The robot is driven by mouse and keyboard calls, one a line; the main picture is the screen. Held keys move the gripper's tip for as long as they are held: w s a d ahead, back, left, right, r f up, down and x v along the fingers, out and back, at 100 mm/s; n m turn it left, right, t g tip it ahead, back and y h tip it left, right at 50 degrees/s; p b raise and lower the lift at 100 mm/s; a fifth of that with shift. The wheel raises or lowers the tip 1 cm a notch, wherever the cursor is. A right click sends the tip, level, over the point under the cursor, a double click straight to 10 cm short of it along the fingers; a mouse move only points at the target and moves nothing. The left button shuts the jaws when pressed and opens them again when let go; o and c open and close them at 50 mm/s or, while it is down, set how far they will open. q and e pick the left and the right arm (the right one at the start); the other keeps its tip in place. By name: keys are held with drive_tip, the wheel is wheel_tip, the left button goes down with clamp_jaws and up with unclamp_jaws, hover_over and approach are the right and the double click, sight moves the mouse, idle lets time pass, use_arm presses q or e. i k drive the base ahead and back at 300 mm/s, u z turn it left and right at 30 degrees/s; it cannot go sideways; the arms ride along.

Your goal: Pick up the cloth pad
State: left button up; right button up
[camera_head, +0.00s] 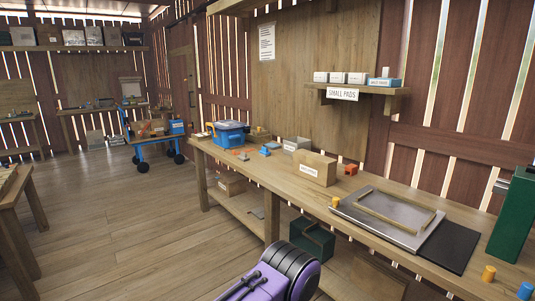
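I cannot make out a thing that is surely the cloth pad. A dark flat sheet (449,248) lies at the right on the long workbench, beside a grey metal plate; I cannot tell whether it is cloth. A small grey flat piece (258,212) lies on the bench's lower shelf. A wall shelf (350,88) above the bench has a sign reading "SMALL PADS" (343,94) and holds several small white boxes (338,77) and a blue and white box (384,82). Any contents are hidden. Neither of my grippers is in view.
The long workbench (262,177) runs along the right wall. A blue cart (155,139) stands farther back. The wooden floor (125,215) at left centre is clear.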

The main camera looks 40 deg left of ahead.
sight(264, 152)
drive_tip(key=u, duration=2)
drive_tip(key=i, duration=3.45)
drive_tip(key=z, duration=1.1)
